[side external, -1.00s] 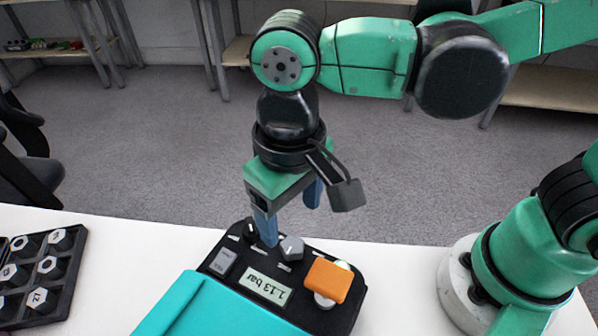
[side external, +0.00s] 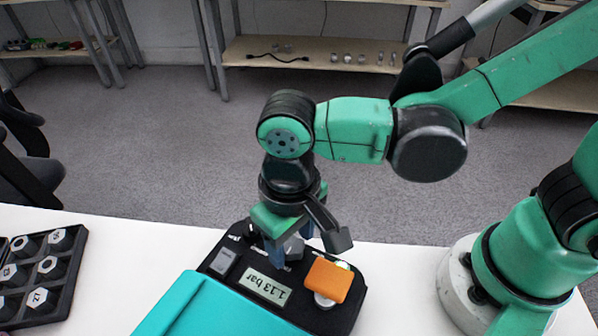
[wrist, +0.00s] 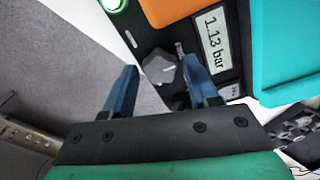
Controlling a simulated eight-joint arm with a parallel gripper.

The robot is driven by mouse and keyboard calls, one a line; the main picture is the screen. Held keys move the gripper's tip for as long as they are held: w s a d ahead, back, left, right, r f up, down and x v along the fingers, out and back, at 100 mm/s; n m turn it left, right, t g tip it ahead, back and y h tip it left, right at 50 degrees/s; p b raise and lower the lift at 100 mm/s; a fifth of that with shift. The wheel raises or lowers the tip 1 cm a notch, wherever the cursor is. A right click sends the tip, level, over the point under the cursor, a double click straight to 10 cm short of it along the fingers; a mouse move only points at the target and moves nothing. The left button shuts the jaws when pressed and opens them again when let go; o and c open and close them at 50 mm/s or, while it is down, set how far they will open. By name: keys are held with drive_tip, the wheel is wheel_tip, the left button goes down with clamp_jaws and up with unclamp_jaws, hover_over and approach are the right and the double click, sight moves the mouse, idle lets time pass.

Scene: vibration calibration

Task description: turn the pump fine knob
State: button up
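The pump (side external: 229,282) is a black panel on the white table, with a display (side external: 265,286) reading 1.13 bar. A grey faceted knob (wrist: 159,67) with a pale mark lies between my fingertips in the wrist view; in the side view it (side external: 294,249) is partly hidden. My gripper (wrist: 158,65) is open, its blue fingers low over the panel on either side of this knob. The right finger looks close to it and a gap shows at the left. Contact cannot be told. A smaller dark knob is mostly hidden behind my fingers. No readable label shows which is the fine knob.
An orange block (side external: 328,280) sits on the panel right of the display, near a lit green button (wrist: 113,4). A teal case (side external: 205,308) lies in front. Table between tray and pump is clear.

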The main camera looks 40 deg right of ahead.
clamp_jaws()
drive_tip(key=shift+n, duration=0.4)
drive_tip(key=n, duration=0.2)
drive_tip(key=shift+n, duration=0.4)
drive_tip(key=n, duration=0.3)
drive_tip(key=shift+n, duration=0.4)
drive_tip(key=n, duration=0.4)
drive_tip(key=shift+n, duration=1.8)
